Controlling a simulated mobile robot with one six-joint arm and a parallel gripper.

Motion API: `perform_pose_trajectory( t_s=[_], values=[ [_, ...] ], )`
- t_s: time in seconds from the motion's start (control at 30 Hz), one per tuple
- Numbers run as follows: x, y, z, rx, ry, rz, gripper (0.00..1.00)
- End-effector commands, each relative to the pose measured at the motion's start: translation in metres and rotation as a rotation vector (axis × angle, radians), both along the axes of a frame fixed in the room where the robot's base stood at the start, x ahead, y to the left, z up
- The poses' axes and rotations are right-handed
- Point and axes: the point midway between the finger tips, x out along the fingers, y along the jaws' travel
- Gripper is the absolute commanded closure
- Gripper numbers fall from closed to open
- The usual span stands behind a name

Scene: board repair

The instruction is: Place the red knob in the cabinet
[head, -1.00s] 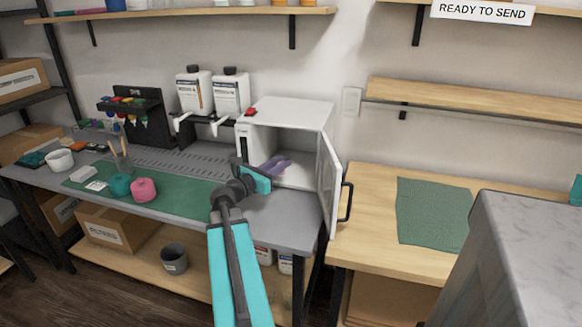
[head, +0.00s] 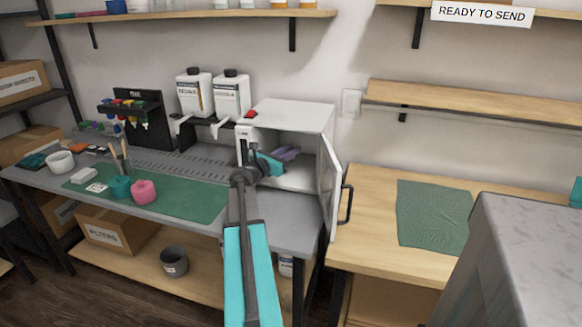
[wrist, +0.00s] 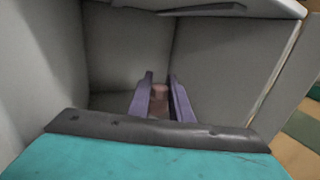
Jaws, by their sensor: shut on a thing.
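The white cabinet (head: 290,115) stands on the grey bench with its door (head: 331,190) swung open to the right. My gripper (head: 290,152) reaches through its opening, and the purple fingers are inside. In the wrist view the two fingers (wrist: 160,80) are shut on a small reddish-brown piece (wrist: 159,91), which looks like the red knob in shade. Cabinet walls (wrist: 125,50) surround the fingers in that view. The knob cannot be made out in the head view. I cannot tell whether it touches the cabinet floor.
A red part (head: 251,114) sits at the cabinet's top front left edge. Two white bottles (head: 230,94) stand left of the cabinet. A pink roll (head: 144,191) and a teal roll (head: 119,187) lie on the green mat (head: 195,205). A wooden table (head: 365,190) is right of the door.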

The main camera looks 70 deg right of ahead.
Motion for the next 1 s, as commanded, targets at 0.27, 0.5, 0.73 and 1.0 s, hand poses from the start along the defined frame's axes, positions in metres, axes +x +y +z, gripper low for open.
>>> perform_pose_trajectory(
  t_s=[0.27,0.5,0.73,1.0],
  values=[
    [0.000,0.002,-0.029,0.002,0.000,0.000,1.00],
    [0.000,0.002,-0.029,0.001,0.001,0.000,1.00],
    [0.000,0.002,-0.039,0.003,0.001,0.000,1.00],
    [0.000,-0.001,-0.067,0.003,0.002,-0.001,1.00]
  ],
)
